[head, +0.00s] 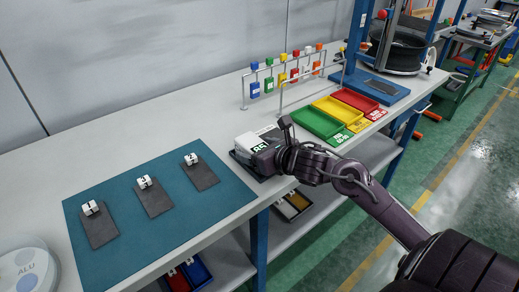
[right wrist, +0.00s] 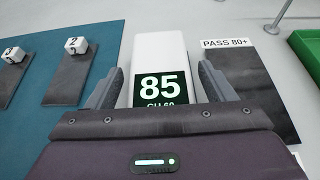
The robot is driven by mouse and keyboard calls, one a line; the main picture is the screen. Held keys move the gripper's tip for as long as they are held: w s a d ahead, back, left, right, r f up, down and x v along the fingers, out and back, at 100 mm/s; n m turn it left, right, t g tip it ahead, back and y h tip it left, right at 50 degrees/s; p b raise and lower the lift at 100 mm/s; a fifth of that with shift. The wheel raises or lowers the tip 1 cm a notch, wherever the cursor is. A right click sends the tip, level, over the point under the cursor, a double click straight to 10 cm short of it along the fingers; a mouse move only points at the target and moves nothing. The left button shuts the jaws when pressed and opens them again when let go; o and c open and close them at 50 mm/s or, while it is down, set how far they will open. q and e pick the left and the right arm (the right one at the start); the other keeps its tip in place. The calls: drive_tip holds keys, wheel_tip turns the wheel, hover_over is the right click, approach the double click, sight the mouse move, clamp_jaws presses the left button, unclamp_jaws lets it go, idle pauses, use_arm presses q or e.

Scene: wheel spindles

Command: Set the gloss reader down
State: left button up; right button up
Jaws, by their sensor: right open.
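The gloss reader (right wrist: 160,52) is a white block with a black display reading 85 in the right wrist view. In the head view the gloss reader (head: 246,142) stands at the bench's front, right of the teal mat. My right gripper (right wrist: 160,82) is open, with one finger on each side of the reader; I cannot tell whether they touch it. In the head view my right gripper (head: 273,150) partly hides the reader. A dark plate (right wrist: 262,88) labelled PASS 80+ lies beside and partly behind the reader. My left gripper is out of view.
A teal mat (head: 120,229) holds three dark plates with numbered white blocks. Green (head: 317,123), yellow (head: 337,109) and red (head: 355,100) trays stand to the right, near a rail with hanging coloured tags (head: 282,76). A white ALU disc (head: 25,268) lies front left.

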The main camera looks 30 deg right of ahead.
drive_tip(key=shift+r, duration=0.2)
drive_tip(key=shift+s, duration=0.2)
drive_tip(key=p+v, duration=0.1)
drive_tip(key=v, duration=0.9)
drive_tip(key=shift+r, duration=0.1)
drive_tip(key=shift+v, duration=0.8)
